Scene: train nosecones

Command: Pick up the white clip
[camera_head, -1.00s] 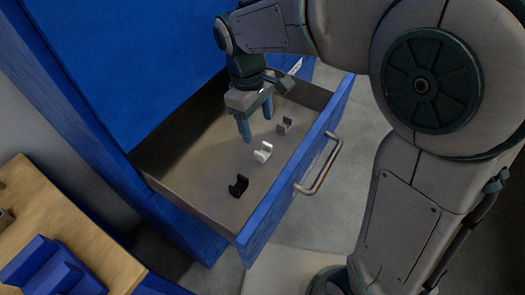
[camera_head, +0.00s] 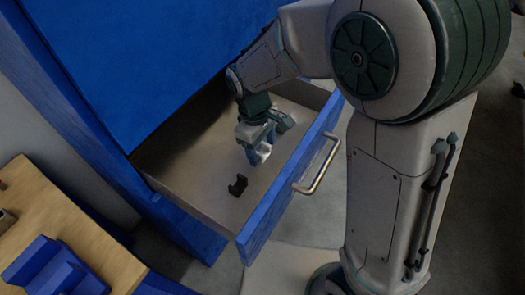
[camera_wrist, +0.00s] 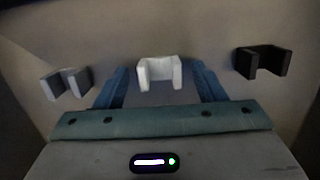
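The white clip (camera_wrist: 158,72) lies on the drawer floor and shows in the wrist view between the two blue fingers of my gripper (camera_wrist: 160,80). There is a gap between the clip and each finger, so my gripper is open around or just above it. I cannot tell the exact height. In the head view my gripper (camera_head: 259,152) is low in the drawer and mostly hides the white clip.
The open drawer (camera_head: 186,203) has a blue front with a metal handle (camera_head: 318,168). A black clip (camera_head: 237,185) lies nearer the camera; it also shows in the wrist view (camera_wrist: 262,61). A grey clip (camera_wrist: 66,83) is on the other side. A wooden worktop (camera_head: 90,235) is at left.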

